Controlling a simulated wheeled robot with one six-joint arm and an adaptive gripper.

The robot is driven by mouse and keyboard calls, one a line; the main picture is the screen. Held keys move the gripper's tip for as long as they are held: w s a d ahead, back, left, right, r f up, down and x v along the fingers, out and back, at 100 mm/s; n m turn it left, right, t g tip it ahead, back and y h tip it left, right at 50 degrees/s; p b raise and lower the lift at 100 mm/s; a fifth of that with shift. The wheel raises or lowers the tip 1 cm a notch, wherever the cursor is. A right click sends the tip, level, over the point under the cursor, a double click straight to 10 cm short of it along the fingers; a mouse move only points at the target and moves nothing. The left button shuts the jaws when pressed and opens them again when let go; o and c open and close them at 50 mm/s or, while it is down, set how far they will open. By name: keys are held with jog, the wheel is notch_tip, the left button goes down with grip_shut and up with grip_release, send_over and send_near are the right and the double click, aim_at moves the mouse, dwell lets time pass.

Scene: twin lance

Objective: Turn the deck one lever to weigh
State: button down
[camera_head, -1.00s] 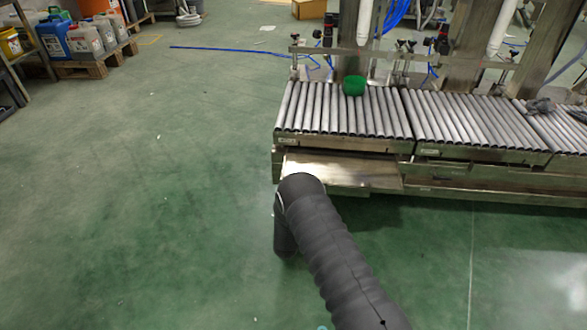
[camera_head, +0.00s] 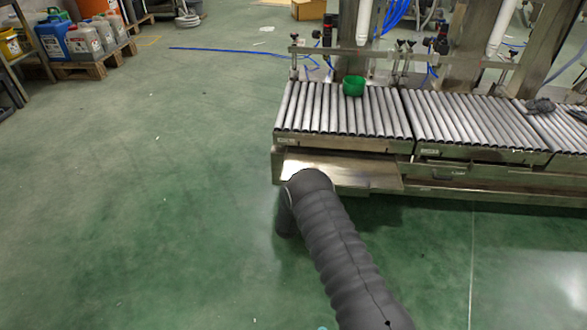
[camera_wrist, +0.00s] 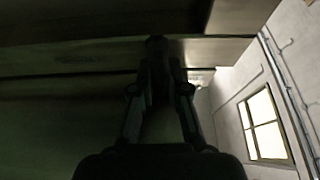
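The first roller deck (camera_head: 340,108) is the left one of a row and has grey rollers. I cannot make out its lever in the head view. My arm reaches toward the steel plate (camera_head: 365,172) below this deck's front edge, and its bent end hides my gripper there. In the wrist view my gripper (camera_wrist: 158,50) is a dark shape pointing at the underside of a metal beam (camera_wrist: 100,52). Its fingers run close together toward the tips. It is too dark to tell whether a lever is between them.
More roller decks (camera_head: 465,120) continue to the right. Steel posts and a rail stand behind. The green floor (camera_head: 130,200) to the left is clear. Jerrycans (camera_head: 85,40) stand on pallets at the far left.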

jog(key=shift+n, duration=0.4)
jog(key=n+y, duration=0.2)
jog(key=n, duration=0.1)
jog(key=n+y, duration=0.2)
jog(key=n, duration=0.2)
jog(key=shift+d+r+n+g, duration=0.1)
jog(key=shift+d+n+g, duration=0.05)
jog(key=shift+n+g, duration=0.15)
jog(key=n+g+y, duration=0.1)
jog(key=n, duration=0.2)
jog(key=n+g+y, duration=0.1)
jog(key=n+y, duration=0.1)
jog(key=n, duration=0.2)
jog(key=shift+d+n, duration=0.1)
jog(key=shift+n, duration=0.2)
jog(key=shift+n+g, duration=0.3)
jog(key=c, duration=1.2)
grip_release()
jog(key=shift+r, duration=0.1)
jog(key=shift+o, duration=0.2)
jog(key=shift+s, duration=0.1)
jog(key=v, duration=0.8)
